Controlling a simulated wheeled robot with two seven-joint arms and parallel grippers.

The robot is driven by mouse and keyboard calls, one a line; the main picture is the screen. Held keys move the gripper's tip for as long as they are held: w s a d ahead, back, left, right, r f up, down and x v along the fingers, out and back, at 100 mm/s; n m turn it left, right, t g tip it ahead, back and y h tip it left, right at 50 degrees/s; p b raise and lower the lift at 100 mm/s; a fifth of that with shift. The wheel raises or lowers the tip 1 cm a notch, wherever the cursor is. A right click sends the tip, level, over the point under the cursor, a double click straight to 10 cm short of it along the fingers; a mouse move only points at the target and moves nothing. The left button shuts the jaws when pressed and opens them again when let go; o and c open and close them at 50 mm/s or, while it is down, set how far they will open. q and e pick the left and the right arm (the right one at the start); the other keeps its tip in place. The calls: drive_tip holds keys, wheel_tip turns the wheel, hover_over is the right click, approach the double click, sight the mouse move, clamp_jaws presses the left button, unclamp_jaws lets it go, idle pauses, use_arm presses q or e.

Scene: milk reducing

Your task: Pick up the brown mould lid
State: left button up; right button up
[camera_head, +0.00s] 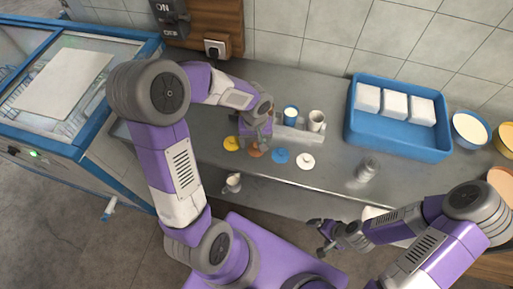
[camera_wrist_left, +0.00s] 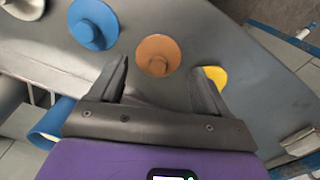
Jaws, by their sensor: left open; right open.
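The brown mould lid (camera_head: 255,150) is a flat disc with a small knob, lying on the grey counter between the yellow lid (camera_head: 231,143) and the blue lid (camera_head: 281,156). In the left wrist view the brown lid (camera_wrist_left: 158,56) shows whole, just ahead of the space between my left fingertips. My left gripper (camera_wrist_left: 160,75) is open and empty, and in the head view (camera_head: 256,140) it hangs over the brown lid and partly hides it. My right gripper (camera_head: 320,236) is open and empty, near the counter's front edge, far from the lid.
A white lid (camera_head: 306,161) lies right of the blue one. A metal jug (camera_head: 367,168) and a blue tray (camera_head: 398,138) with white blocks are further right.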

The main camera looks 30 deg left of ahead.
sight(256, 148)
use_arm(q)
wheel_tip(256, 148, down, 3)
drive_tip(key=shift+d+f, duration=0.1)
drive_tip(key=shift+d, duration=0.05)
drive_tip(key=shift+c, duration=0.4)
drive_tip(key=c, duration=0.7)
